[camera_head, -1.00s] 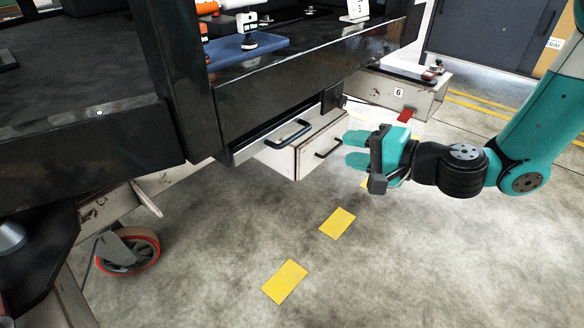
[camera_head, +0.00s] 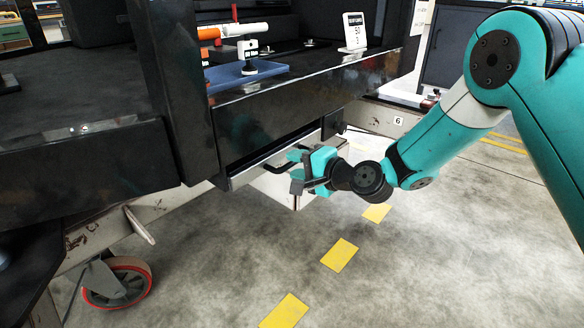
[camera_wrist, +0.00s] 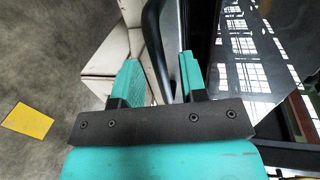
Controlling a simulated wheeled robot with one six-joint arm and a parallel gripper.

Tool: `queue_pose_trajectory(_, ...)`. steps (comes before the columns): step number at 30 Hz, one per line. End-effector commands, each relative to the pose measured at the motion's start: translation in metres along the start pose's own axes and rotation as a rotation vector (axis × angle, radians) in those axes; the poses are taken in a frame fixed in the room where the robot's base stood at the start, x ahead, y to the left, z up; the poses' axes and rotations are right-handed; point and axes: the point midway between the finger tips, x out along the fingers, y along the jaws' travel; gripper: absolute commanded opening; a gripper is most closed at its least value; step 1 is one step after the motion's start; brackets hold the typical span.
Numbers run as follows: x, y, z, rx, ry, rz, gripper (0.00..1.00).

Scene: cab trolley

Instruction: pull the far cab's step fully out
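The cab (camera_head: 300,105) is black and glossy, with a thin pale step edge (camera_head: 243,178) showing under it in the head view. A black bar handle (camera_head: 272,167) sticks out at this edge, partly hidden by my gripper (camera_head: 291,160). In the wrist view the handle (camera_wrist: 152,30) runs between the two teal fingers of my gripper (camera_wrist: 159,64), with floor or box visible on the left and gaps beside the bar. The fingers are apart and do not appear closed on it. A white box (camera_head: 278,188) sits below the edge, partly covered by my gripper; it also shows in the wrist view (camera_wrist: 108,55).
A blue tray (camera_head: 245,75) with an orange-and-white tool stands on the cab's ledge, beside a white number card (camera_head: 354,32). A red-rimmed caster wheel (camera_head: 118,283) is at lower left. Yellow floor marks (camera_head: 339,254) lie on open concrete in front.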

Motion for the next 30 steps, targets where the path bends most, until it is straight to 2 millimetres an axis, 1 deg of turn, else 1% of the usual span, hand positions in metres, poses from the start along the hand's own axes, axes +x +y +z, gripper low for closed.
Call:
queue_pose_trajectory(1, 0.007, 0.002, 0.0, -0.002, -0.001, -0.001, 0.39)
queue_pose_trajectory(3, 0.013, 0.002, 0.0, -0.002, -0.001, 0.0, 0.39)
queue_pose_trajectory(6, 0.018, 0.001, 0.0, 0.0, 0.0, 0.001, 0.39)
queue_pose_trajectory(14, 0.019, 0.0, 0.0, 0.001, 0.001, 0.002, 0.39)
queue_pose_trajectory(15, 0.019, 0.0, 0.0, 0.001, 0.001, 0.002, 0.37)
queue_pose_trajectory(20, 0.019, 0.0, 0.0, 0.001, 0.001, 0.002, 0.0)
queue_pose_trajectory(26, 0.019, 0.0, 0.0, 0.0, 0.0, 0.002, 0.0)
queue_pose_trajectory(30, 0.017, 0.001, 0.008, -0.001, -0.012, 0.002, 0.0)
